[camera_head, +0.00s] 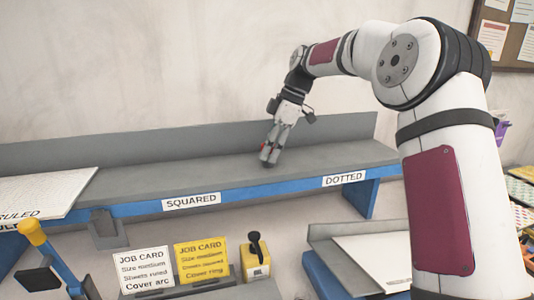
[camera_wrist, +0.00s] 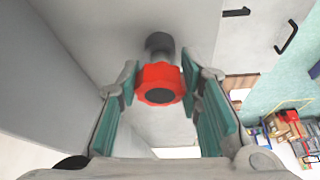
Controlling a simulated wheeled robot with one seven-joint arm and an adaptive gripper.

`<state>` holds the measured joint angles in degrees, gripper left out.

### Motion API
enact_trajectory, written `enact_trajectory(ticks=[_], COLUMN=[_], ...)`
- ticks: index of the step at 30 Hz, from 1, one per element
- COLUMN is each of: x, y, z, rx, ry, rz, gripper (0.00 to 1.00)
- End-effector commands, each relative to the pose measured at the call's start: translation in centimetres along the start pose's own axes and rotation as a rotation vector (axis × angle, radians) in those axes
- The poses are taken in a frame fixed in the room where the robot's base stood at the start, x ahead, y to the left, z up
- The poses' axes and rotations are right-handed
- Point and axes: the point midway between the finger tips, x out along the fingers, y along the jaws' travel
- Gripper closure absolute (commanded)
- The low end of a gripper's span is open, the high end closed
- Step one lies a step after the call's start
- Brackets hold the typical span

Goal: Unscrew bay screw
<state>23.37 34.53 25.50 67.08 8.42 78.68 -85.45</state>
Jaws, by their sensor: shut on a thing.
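The bay screw shows in the wrist view as a red scalloped knob (camera_wrist: 160,84) with a dark centre, in front of a dark round part on a grey surface. My gripper (camera_wrist: 161,80) has its teal-padded fingers on either side of the knob and is shut on it. In the head view my gripper (camera_head: 269,157) reaches down to the grey shelf (camera_head: 215,170), between the SQUARED and DOTTED labels. There the fingers mostly hide the screw, so I cannot tell how far it is turned.
A white sheet (camera_head: 45,193) lies on the shelf's left end. Below the shelf stand a white job card (camera_head: 145,270), a yellow job card (camera_head: 201,261) and a yellow block with a black handle (camera_head: 257,258). A grey tray (camera_head: 345,262) is at lower right.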

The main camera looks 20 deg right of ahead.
Motion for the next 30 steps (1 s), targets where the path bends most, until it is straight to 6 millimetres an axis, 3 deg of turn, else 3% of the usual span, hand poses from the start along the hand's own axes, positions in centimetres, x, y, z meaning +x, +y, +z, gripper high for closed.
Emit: enact_trajectory(ticks=[10,30], x=[0.18,0.20], y=[0.04,0.08], z=[0.07,0.07], rx=[-0.014,-0.268], ry=[-0.001,-0.001], rz=[-0.009,-0.115], gripper=[0.98,0.98])
